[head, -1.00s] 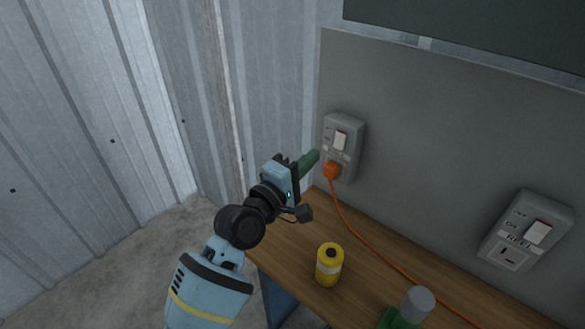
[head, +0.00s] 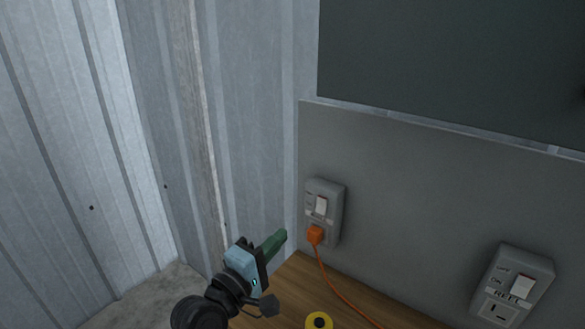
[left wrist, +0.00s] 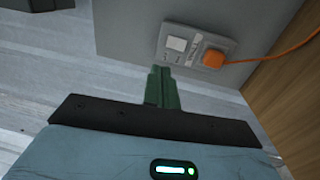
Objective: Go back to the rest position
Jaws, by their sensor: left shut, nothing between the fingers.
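My right gripper is not in view.
A grey switched socket (head: 324,212) holds an orange plug (head: 315,235) with an orange cord. A second socket (head: 512,285) is at the right. A yellow canister (head: 319,321) stands on the wooden bench (head: 290,283). Corrugated metal walls (head: 80,150) close in the left.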

